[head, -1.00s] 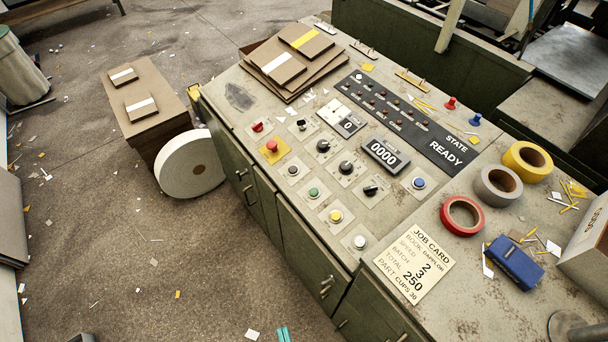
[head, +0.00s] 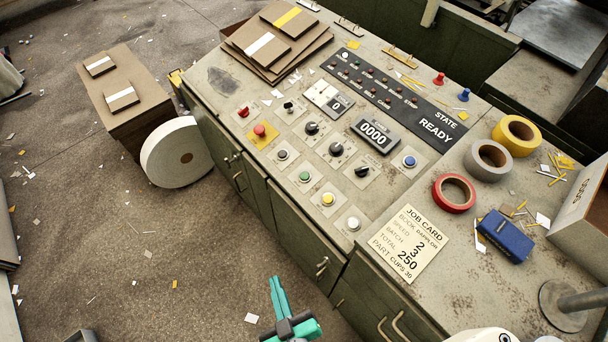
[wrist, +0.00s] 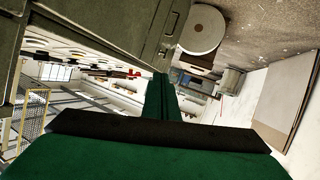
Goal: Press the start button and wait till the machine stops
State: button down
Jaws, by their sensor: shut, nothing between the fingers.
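The control panel lies on top of the green-grey machine cabinet (head: 300,240). Its buttons include a green button (head: 305,176), a yellow one (head: 328,198), a white one (head: 353,223), a blue one (head: 409,161) and a red one on a yellow plate (head: 260,130). I cannot read any label on them. The state display (head: 436,128) reads READY and the counter (head: 374,134) reads 0000. My gripper (head: 278,284) is shut and empty, in front of the cabinet and apart from the buttons. It also shows in the wrist view (wrist: 160,85).
A job card (head: 408,243), tape rolls (head: 453,192) and a blue box-like object (head: 505,236) lie right of the buttons. Stacked boards (head: 240,48) lie at the panel's far left. A large white roll (head: 165,155) stands on the floor. The floor at left is mostly open.

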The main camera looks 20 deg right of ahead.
jog(key=w+d+f+g+h, duration=0.15)
jog(key=w+d, duration=0.25)
jog(key=w, duration=0.5)
jog(key=w+d+g+h, duration=0.1)
jog(key=w+d+h, duration=0.2)
jog(key=w, duration=0.5)
jog(key=w+d+r+m+g+h, duration=0.2)
jog(key=w+d+r, duration=0.1)
jog(key=r, duration=0.4)
jog(key=w+d+r+m+g+h, duration=0.2)
jog(key=w+d+r+g+h, duration=0.1)
jog(key=w+r, duration=0.3)
notch_tip(320, 180, up, 2)
jog(key=shift+w+d+r+m+g+h, duration=0.1)
jog(key=shift+w+d+m+g+h, duration=0.1)
jog(key=shift+d+m+g+h, duration=0.25)
jog(key=shift+w+f, duration=0.1)
jog(key=shift+f, duration=0.1)
